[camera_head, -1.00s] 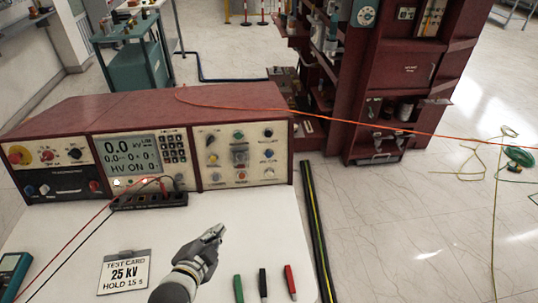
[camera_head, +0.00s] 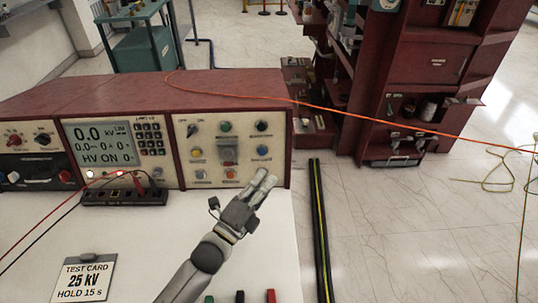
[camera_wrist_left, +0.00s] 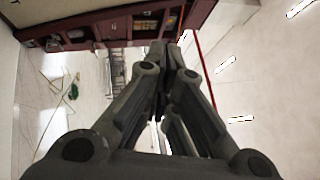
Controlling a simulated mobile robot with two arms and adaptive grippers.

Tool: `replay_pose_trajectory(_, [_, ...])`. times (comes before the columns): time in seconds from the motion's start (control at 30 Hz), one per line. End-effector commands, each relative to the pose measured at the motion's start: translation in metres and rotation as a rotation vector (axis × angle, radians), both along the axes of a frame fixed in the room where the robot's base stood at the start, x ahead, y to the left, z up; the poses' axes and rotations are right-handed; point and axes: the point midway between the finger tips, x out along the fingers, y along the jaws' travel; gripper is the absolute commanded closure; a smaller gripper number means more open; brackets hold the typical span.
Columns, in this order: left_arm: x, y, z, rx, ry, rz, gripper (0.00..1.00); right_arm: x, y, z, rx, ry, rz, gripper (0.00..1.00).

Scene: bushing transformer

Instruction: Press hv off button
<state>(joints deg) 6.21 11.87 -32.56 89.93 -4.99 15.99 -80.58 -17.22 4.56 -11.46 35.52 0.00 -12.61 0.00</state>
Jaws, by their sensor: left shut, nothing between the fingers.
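The red control console (camera_head: 120,88) stands at the back of the white table. Its display (camera_head: 103,145) reads 0.0 kV and HV ON 0. The right-hand panel (camera_head: 212,140) carries a green button (camera_head: 225,127), a yellow one (camera_head: 196,153), a blue one (camera_head: 262,150) and an orange one (camera_head: 230,174). The small labels are unreadable, so I cannot tell which is HV off. My left gripper (camera_head: 267,178) is shut and empty, its tips before the panel's lower right corner, partly covering it. I cannot tell if it touches. The left wrist view shows its closed fingers (camera_wrist_left: 165,65).
A black terminal block (camera_head: 124,192) with red and black leads sits before the display. A test card (camera_head: 83,278) lies on the table (camera_head: 130,240). Coloured pens lie at the front edge. An orange cable (camera_head: 380,122) crosses towards the red cabinet (camera_head: 415,70).

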Motion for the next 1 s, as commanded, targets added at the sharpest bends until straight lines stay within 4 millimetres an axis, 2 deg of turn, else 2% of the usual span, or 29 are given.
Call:
replay_pose_trajectory(0.07, [0.000,0.000,-0.007,0.000,-0.002,-0.001,1.00,0.000,0.000,-0.007,0.000,0.000,0.000,1.00])
replay_pose_trajectory(0.57, [0.003,0.000,-0.008,0.000,-0.002,0.000,1.00,0.000,0.000,-0.010,0.000,0.000,0.000,1.00])
replay_pose_trajectory(0.77, [0.022,-0.001,-0.015,0.000,-0.005,-0.001,1.00,0.001,0.000,-0.025,0.000,0.000,0.000,1.00])
replay_pose_trajectory(1.0, [0.056,0.000,-0.024,0.001,-0.004,0.000,1.00,0.001,0.000,-0.050,0.000,0.000,0.000,1.00])
